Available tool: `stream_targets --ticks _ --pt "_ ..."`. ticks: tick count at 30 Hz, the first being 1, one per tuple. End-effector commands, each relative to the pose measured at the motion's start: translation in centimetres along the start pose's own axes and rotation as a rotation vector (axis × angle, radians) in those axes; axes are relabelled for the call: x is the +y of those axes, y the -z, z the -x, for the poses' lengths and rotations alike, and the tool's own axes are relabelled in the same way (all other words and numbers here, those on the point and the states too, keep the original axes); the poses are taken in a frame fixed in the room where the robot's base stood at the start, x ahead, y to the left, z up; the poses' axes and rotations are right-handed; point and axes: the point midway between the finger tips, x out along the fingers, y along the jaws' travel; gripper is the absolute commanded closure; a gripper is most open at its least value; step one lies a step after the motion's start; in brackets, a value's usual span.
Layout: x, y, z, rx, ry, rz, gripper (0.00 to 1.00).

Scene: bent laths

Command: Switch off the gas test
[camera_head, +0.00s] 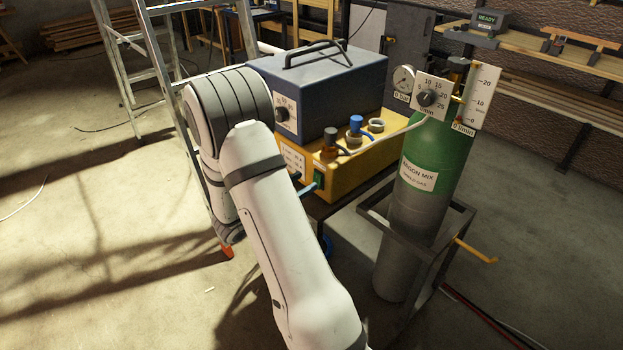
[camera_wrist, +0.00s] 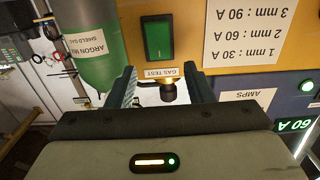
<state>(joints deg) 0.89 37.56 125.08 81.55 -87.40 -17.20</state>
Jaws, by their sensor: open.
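The green gas test rocker switch (camera_wrist: 158,40) is set in the orange panel (camera_wrist: 187,25), with a GAS TEST label (camera_wrist: 161,73) next to it. The wrist picture is upside down. My gripper (camera_wrist: 165,86) is open and empty, its two teal fingers apart in front of the panel. The switch shows just beyond the fingertips; whether they touch the panel I cannot tell. In the head view the switch (camera_head: 318,180) shows at the orange unit's end, and my arm hides most of my gripper.
A green-topped argon cylinder (camera_head: 420,170) stands in a frame at right, with a gauge (camera_head: 403,80) marked 0 bar and a flow tube (camera_head: 481,95) marked 0 l/min. A blue welder (camera_head: 325,90) sits on the orange unit (camera_head: 350,170). A ladder (camera_head: 125,70) stands behind my arm.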

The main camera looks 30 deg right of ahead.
Motion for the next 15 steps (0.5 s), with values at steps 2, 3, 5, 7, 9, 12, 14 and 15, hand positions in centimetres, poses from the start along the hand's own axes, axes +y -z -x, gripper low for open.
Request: stream_targets --ticks 2,3,5,7,9,12,14,15 --pt "0.1 0.0 -1.4 0.001 -0.004 -0.001 0.53" --pt "0.0 0.0 -1.9 0.001 -0.002 -0.001 0.53" --pt "0.0 0.0 -2.6 0.000 -0.002 -0.001 0.53" --pt "0.0 0.0 -3.1 0.000 0.000 -0.001 0.53" --pt "0.0 0.0 -3.4 -0.001 0.001 0.000 0.53" --pt "0.0 0.0 -3.6 -0.001 0.001 0.000 0.53" --pt "0.0 0.0 -3.6 -0.001 0.001 0.000 0.53" --pt "0.0 0.0 -3.6 -0.001 0.001 0.000 0.53"
